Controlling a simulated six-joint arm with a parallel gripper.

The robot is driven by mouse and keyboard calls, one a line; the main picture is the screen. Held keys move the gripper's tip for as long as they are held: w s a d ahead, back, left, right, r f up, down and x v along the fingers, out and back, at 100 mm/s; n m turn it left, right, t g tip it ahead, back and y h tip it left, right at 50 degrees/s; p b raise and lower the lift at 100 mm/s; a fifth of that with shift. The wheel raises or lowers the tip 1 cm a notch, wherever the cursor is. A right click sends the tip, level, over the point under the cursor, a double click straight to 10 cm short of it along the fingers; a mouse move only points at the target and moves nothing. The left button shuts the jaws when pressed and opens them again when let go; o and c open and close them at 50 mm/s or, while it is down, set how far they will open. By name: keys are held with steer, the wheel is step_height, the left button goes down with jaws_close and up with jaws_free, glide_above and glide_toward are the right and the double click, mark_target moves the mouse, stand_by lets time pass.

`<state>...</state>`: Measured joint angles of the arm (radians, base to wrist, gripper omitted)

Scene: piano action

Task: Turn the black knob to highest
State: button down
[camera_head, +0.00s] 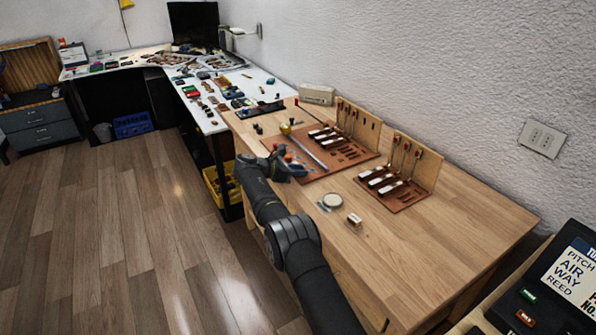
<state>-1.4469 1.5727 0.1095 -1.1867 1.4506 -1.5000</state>
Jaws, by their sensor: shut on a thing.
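My gripper (292,167) is at the left front edge of the brown board (325,171) on the wooden bench, at the end of my dark arm. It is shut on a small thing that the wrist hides. I cannot make out its fingertips. A small dark knob-like piece (258,128) stands on the bench beyond my gripper, to its upper left. I cannot tell whether it is the black knob or whether the black knob is in my gripper. Small red and orange parts show around the wrist.
A metal rod with a yellow end (286,129) lies across the board. Two upright wooden key models (415,162) (358,124) stand along the wall. A round pale disc (332,201) and a small block (354,219) lie at the front. The bench's right side is clear.

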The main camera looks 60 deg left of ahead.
steer(key=c, duration=1.2)
jaws_free()
steer(key=shift+w, duration=0.1)
steer(key=v, duration=1.7)
steer(key=shift+s+r, duration=0.2)
steer(key=shift+w, duration=0.1)
